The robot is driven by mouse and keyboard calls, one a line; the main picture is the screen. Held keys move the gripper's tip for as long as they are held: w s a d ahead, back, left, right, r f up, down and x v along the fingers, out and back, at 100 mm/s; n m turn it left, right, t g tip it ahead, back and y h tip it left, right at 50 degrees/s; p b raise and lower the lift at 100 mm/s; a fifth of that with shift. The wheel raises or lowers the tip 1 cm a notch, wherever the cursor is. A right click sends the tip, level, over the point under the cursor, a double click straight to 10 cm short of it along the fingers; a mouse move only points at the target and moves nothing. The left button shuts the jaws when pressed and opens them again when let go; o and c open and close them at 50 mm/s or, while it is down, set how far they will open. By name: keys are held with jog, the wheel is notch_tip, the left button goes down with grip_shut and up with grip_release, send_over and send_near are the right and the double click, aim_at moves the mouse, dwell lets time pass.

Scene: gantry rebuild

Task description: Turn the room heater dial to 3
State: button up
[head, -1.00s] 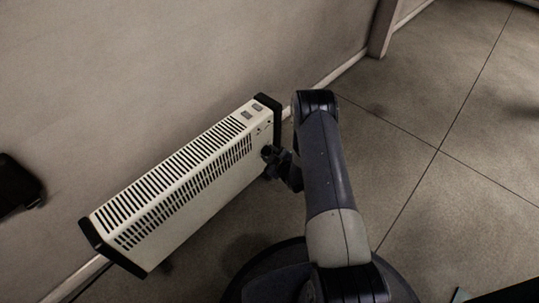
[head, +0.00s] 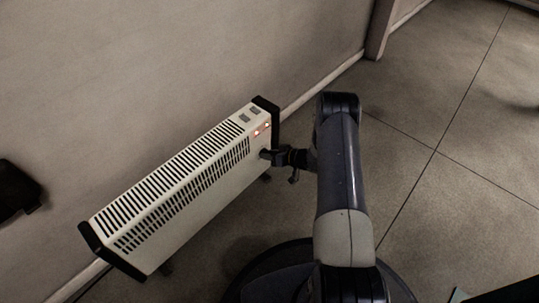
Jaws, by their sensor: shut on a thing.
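The room heater (head: 185,180) is a long cream box with black end caps and slotted vents, standing along the wall. Two small grey switches (head: 251,113) sit on its top near the far right end, and red lights (head: 262,130) glow just below them. My gripper (head: 268,155) is at the heater's front face near that end, shut on a small dark part there, which I take to be the dial. The jaws hide most of the dial, and its numbers cannot be read.
The wall (head: 180,70) runs behind the heater. A black object (head: 17,188) is at the left edge. Open tiled floor (head: 450,170) lies to the right of my arm. A door frame post (head: 380,30) stands at the back.

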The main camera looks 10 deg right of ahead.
jog(key=m+y, duration=0.2)
jog(key=m+g+y, duration=0.1)
jog(key=m, duration=0.2)
jog(key=m+y, duration=0.2)
jog(key=shift+w+d+f+m+g+y+b, duration=0.3)
jog(key=shift+w+d+f+b, duration=0.05)
jog(key=shift+f, duration=0.05)
dwell(0.5)
jog(key=o, duration=1)
jog(key=p+v, duration=0.2)
jog(key=v, duration=0.8)
jog(key=shift+s+d+p, duration=0.2)
jog(key=shift+d+p, duration=0.15)
